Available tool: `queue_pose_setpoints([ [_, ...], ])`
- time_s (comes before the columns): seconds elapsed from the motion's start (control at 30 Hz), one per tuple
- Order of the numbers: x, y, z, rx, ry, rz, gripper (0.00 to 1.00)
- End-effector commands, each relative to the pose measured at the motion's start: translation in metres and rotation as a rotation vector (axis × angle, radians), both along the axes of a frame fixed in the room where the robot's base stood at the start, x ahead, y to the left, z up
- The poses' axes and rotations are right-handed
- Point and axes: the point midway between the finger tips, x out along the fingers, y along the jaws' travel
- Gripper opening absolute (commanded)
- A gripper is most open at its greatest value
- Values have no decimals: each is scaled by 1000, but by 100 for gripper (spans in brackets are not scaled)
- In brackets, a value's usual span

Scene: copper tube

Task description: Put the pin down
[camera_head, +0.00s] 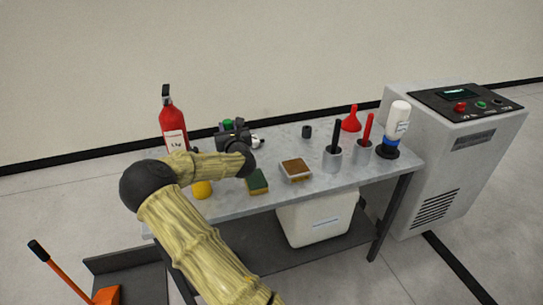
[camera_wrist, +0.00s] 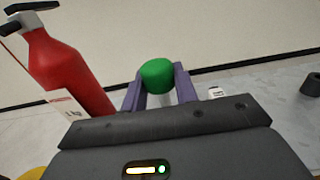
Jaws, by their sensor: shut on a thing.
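My gripper (camera_wrist: 158,85) is shut on a pin (camera_wrist: 157,73) with a rounded green head. The head shows between the two purple fingers in the wrist view, and a pale part shows just below it. The pin's lower end is hidden by my gripper. In the head view the green head (camera_head: 228,124) shows at the far left of the grey table (camera_head: 225,206), just beyond my dark gripper. I cannot tell whether the pin touches the table.
A red fire extinguisher (camera_head: 172,120) stands close to the left of my gripper. A yellow object (camera_head: 202,189), a sponge (camera_head: 257,181), a brown-filled tray (camera_head: 285,174), a dark ring (camera_head: 306,131), a red funnel (camera_head: 351,121) and a bottle (camera_head: 398,122) are on the table.

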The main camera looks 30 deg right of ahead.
Motion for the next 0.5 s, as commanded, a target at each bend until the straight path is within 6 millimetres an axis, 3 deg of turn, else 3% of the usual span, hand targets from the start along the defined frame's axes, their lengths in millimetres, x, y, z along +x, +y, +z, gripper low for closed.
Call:
queue_pose_setpoints([
  [0.3,0,-1,-53,1,2,0,1],
  [0.5,0,-2,-59,0,-1,-2,1],
])
